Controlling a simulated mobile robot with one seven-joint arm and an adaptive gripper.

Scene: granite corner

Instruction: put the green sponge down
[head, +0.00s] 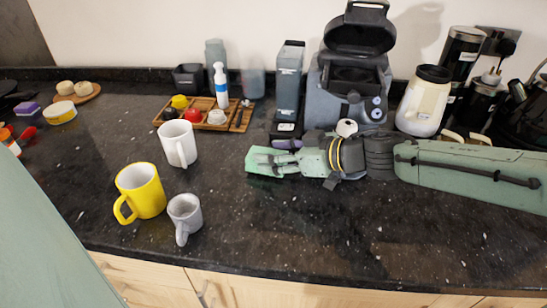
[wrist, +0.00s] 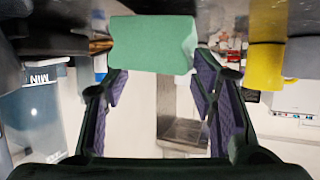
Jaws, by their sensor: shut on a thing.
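The green sponge (head: 262,165) is at the tips of my gripper (head: 280,161) in the head view, over the middle of the dark counter (head: 310,235). My gripper reaches in from the right, lying nearly level, and is shut on the sponge. In the wrist view the sponge (wrist: 152,44) shows as a pale green block at the far ends of the two purple-padded fingers (wrist: 160,80). The fingers hide part of the sponge in the head view. I cannot tell whether its underside touches the counter.
A white mug (head: 176,146), a yellow mug (head: 140,191) and a grey mug (head: 185,217) stand to the left. A wooden tray (head: 160,118) with small items is behind them. A coffee machine (head: 345,90) stands behind my gripper. The counter in front is clear.

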